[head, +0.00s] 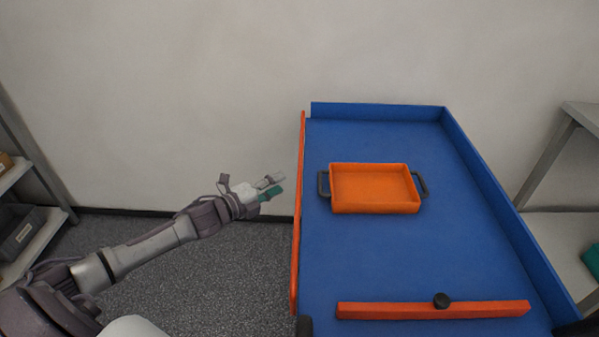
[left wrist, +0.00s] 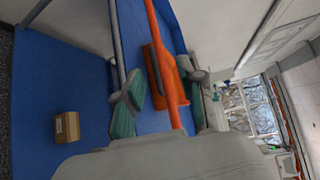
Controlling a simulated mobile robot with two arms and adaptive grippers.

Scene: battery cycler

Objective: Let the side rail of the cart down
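The cart (head: 345,262) has a blue top with raised blue walls at the back and right. Its orange side rail (head: 297,225) runs along the left edge; the rail also shows in the left wrist view (left wrist: 168,62), passing between my fingers as seen there. My left gripper (head: 272,187) is just left of the rail, pointing at it. Its teal-padded fingers (left wrist: 160,108) are spread apart, with nothing gripped. In the head view a small gap shows between fingertips and rail. My right gripper is not in view.
An orange tray (head: 375,188) with dark handles lies on the cart top. An orange bar (head: 400,310) with a black knob (head: 441,300) lies across its near end. A cardboard box (left wrist: 67,127) sits on the lower blue shelf. Shelving stands at both sides; floor left of the cart is clear.

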